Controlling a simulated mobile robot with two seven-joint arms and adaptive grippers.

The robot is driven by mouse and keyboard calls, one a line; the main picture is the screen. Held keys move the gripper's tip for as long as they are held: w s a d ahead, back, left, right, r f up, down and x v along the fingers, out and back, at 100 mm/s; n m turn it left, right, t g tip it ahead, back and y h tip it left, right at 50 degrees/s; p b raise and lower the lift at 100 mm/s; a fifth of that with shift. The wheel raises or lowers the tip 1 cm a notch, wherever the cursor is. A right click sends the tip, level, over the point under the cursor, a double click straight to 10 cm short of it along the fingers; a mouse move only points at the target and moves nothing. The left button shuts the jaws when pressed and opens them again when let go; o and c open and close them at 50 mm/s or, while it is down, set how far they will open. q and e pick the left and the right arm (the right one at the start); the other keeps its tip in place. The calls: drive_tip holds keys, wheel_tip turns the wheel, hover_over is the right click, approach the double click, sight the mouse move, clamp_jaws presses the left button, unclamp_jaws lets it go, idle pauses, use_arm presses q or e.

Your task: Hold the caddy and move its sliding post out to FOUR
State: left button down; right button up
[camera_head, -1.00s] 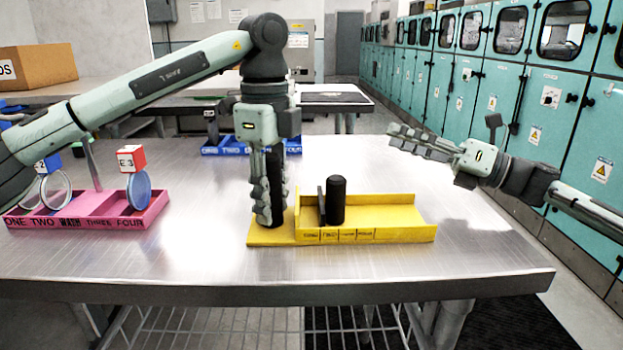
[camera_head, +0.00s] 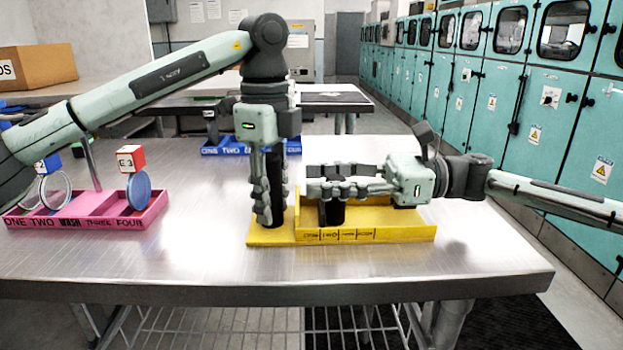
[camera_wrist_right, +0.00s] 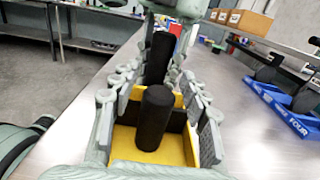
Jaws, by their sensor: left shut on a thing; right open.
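The yellow caddy (camera_head: 405,232) lies on the steel table, with several small, hardly legible labels on its front wall. My left gripper (camera_head: 268,216) points down at the caddy's left end, shut on its black upright handle (camera_head: 277,219). The black sliding post (camera_head: 331,214) stands upright in the caddy, above the left part of the label row. My right gripper (camera_head: 318,187) reaches in from the right over the caddy and is open. In the right wrist view the post (camera_wrist_right: 154,122) stands between its fingers, with a gap on each side. The fingers hide the post's top in the head view.
A pink caddy (camera_head: 85,222) with discs and coloured blocks stands at the left. A blue caddy (camera_head: 225,150) stands behind my left gripper. It also shows in the right wrist view (camera_wrist_right: 290,118). The table's front and right are clear.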

drive_tip(key=shift+a, duration=1)
clamp_jaws()
